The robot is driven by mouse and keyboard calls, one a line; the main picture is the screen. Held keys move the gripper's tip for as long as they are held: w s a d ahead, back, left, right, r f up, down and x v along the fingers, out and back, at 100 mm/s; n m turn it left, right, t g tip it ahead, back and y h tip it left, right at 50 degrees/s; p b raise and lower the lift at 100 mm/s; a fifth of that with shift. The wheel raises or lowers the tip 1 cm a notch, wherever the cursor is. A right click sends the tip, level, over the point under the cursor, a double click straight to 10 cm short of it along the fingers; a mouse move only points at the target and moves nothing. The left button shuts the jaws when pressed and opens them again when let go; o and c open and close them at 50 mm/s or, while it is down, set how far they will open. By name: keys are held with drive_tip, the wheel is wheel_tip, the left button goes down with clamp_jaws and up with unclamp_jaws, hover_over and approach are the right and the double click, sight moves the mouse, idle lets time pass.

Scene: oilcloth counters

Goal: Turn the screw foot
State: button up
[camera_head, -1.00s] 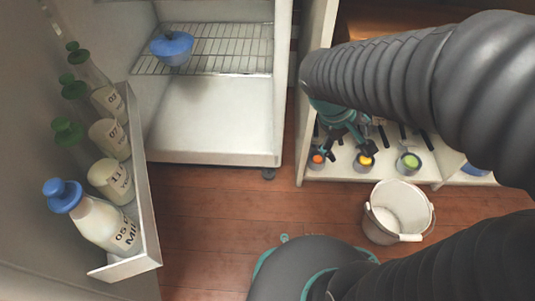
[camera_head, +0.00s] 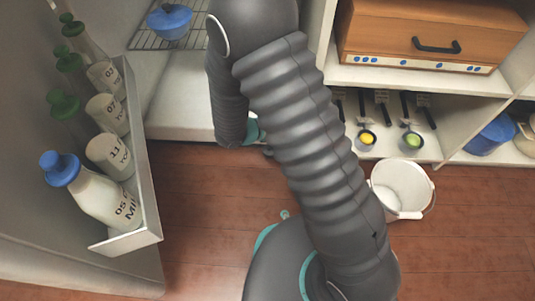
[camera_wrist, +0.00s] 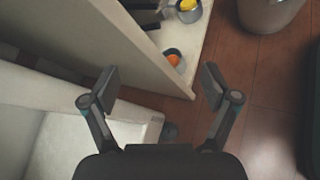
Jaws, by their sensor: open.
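The screw foot (camera_wrist: 170,131) shows in the wrist view as a small dark round piece at the front corner of the white fridge (camera_wrist: 142,120). My gripper (camera_wrist: 160,88) is open and empty, its two fingers spread wide. In the picture the foot lies between the lower parts of the fingers; I see no contact, and how far off it is I cannot tell. In the head view my arm covers most of the gripper and the fridge's front corner, so the foot is not clear there.
The open fridge door with several bottles (camera_head: 105,205) stands at the left. A cabinet side panel (camera_wrist: 140,45) runs close by the gripper, with ladles (camera_head: 366,139) on its low shelf. A white bucket (camera_head: 400,190) stands on the wooden floor (camera_head: 200,225), which is otherwise clear in front.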

drive_tip(key=a+f+n+t+y, duration=0.2)
drive_tip(key=a+f+n+t, duration=0.35)
drive_tip(key=f, duration=0.55)
drive_tip(key=n+y, duration=0.4)
drive_tip(key=n, duration=0.4)
approach(267, 154)
drive_tip(key=shift+m+t, duration=0.25)
drive_tip(key=shift+t, duration=0.2)
drive_tip(key=x, duration=0.3)
drive_tip(key=b+x, duration=0.1)
drive_tip(key=x, duration=0.2)
drive_tip(key=b+x, duration=0.1)
drive_tip(key=x, duration=0.3)
drive_tip(key=shift+s+d+f, duration=0.15)
drive_tip(key=shift+f, duration=0.3)
drive_tip(key=c, duration=1.2)
